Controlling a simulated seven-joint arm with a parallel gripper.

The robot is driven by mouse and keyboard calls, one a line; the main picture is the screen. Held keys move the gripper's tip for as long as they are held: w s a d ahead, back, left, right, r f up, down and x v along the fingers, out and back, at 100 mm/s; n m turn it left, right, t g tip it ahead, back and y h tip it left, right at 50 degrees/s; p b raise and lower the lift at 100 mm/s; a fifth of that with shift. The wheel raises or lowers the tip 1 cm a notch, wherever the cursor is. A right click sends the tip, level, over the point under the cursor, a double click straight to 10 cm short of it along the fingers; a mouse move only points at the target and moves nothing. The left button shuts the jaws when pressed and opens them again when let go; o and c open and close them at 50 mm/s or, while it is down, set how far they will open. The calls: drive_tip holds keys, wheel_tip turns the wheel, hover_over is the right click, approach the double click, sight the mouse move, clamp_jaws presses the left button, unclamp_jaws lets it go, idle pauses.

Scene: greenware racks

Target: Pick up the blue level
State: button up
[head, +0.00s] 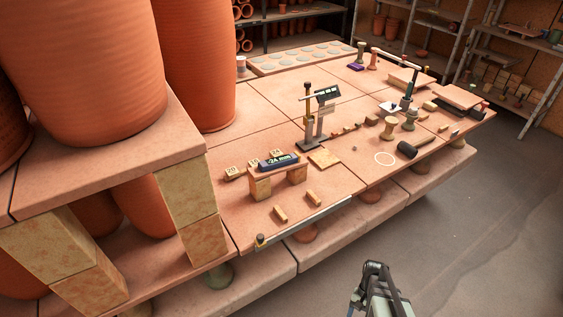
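A dark blue bar with pale lettering, which looks like the blue level (279,161), lies on top of a small clay bridge (262,184) on the near part of the tiled table. The bridge is a flat slab on two upright blocks. My gripper (376,268) is at the bottom of the head view, over the floor in front of the table. It is well apart from the level, to its lower right. Its fingers are seen at a steep angle and I cannot tell whether they are open or shut.
Large terracotta pots (85,70) stand on a raised shelf at left. A stand with a dark display (326,93) rises behind the level to the right. Number tiles (233,173) and small clay blocks (281,213) lie near the bridge. A metal straightedge (305,222) runs along the front edge.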

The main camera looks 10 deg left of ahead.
drive_tip(key=w+r+m, duration=0.1)
drive_tip(key=w+r, duration=0.3)
drive_tip(key=w, duration=0.4)
drive_tip(key=w+d+r+m+t, duration=0.1)
drive_tip(key=w+r, duration=0.4)
drive_tip(key=w, duration=0.3)
drive_tip(key=w+r+m, duration=0.2)
drive_tip(key=w+r, duration=0.2)
drive_tip(key=w, duration=0.5)
drive_tip(key=w+a+r+m+t, duration=0.1)
drive_tip(key=w+r, duration=0.8)
drive_tip(key=r, duration=0.4)
drive_tip(key=w+a+r+m+t, duration=0.1)
drive_tip(key=w+r+m, duration=0.1)
drive_tip(key=w+r, duration=0.9)
wheel_tip(320, 180, up, 17)
drive_tip(key=n+t, duration=0.1)
drive_tip(key=t, duration=0.2)
hover_over(281, 158)
drive_tip(key=shift+h, duration=0.3)
wheel_tip(281, 158, down, 13)
drive_tip(key=shift+s+d+f, duration=0.1)
drive_tip(key=shift+f, duration=0.05)
drive_tip(key=shift+c, duration=0.2)
